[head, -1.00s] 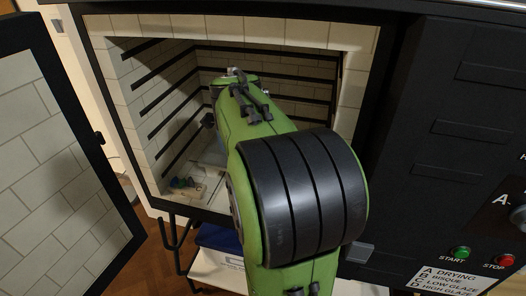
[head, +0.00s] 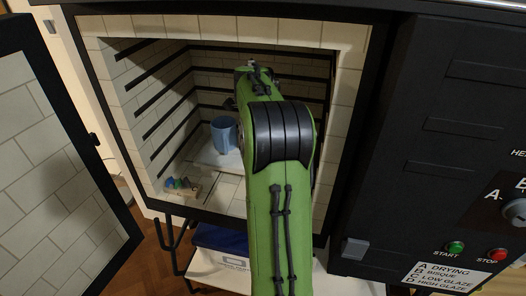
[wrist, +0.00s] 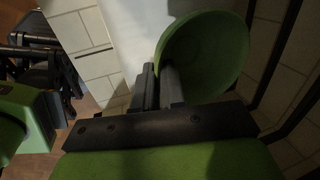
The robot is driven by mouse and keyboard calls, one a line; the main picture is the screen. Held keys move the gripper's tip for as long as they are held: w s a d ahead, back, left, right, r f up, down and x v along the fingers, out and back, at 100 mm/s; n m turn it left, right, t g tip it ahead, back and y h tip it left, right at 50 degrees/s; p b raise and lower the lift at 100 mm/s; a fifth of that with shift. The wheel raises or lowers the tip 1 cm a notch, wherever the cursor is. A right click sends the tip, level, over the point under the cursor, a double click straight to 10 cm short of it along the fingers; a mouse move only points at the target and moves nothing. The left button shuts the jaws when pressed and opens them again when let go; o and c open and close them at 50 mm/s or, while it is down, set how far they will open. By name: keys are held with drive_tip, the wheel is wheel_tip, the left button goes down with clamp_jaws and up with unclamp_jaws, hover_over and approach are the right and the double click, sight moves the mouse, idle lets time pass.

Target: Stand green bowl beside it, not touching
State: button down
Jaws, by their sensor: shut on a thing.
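The green bowl (wrist: 207,55) shows in the wrist view, tilted, with its rim between the fingers of my gripper (wrist: 160,85). My gripper is shut on the bowl's rim. In the head view my arm reaches into the kiln and hides both the gripper and the bowl. A blue mug-like vessel (head: 224,134) stands upright on a pale shelf (head: 213,156) inside the kiln, left of my arm. The wrist view shows the pale shelf (wrist: 135,25) behind the bowl. I cannot tell whether the bowl touches the shelf.
The kiln door (head: 55,150) stands open at the left. Small coloured pieces on a little board (head: 182,186) lie near the kiln's front left. Brick walls with dark rods (head: 165,115) line the chamber. The control panel (head: 470,200) is at the right.

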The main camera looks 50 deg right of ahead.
wheel_tip(320, 180, down, 3)
drive_tip(key=shift+r+b, duration=0.1)
drive_tip(key=shift+b, duration=0.3)
drive_tip(key=shift+w+d+f, duration=0.1)
drive_tip(key=shift+d+f, duration=0.15)
drive_tip(key=shift+r, duration=0.15)
drive_tip(key=c, duration=1.2)
unclamp_jaws()
drive_tip(key=p+v, duration=0.2)
drive_tip(key=v, duration=0.5)
drive_tip(key=shift+r+p, duration=0.25)
drive_tip(key=shift+p, duration=0.15)
